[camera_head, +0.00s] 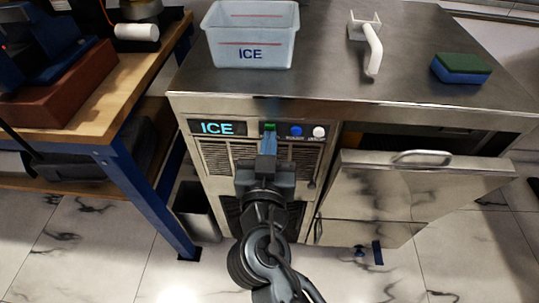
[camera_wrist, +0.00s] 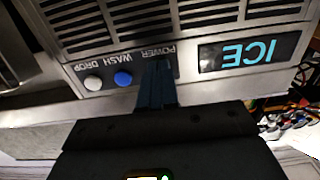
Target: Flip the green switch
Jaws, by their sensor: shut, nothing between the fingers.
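The green switch (camera_head: 270,126) is on the front panel of the steel ice machine (camera_head: 255,105), between the lit ICE display (camera_head: 217,128) and a blue button (camera_head: 296,130). Only its upper part shows in the head view. My gripper (camera_head: 269,137) is shut and empty, with its blue fingertips at the panel just below the switch. In the wrist view the panel is upside down, and my gripper (camera_wrist: 157,75) covers the spot by the POWER label, so the switch is hidden there. I cannot tell whether the fingertips touch it.
A white button (camera_head: 319,132) is right of the blue one. An ICE bin (camera_head: 252,35), a scoop (camera_head: 372,48) and a sponge (camera_head: 461,68) are on top. The machine's door (camera_head: 415,185) is tilted open at right. A wooden bench (camera_head: 125,85) stands left.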

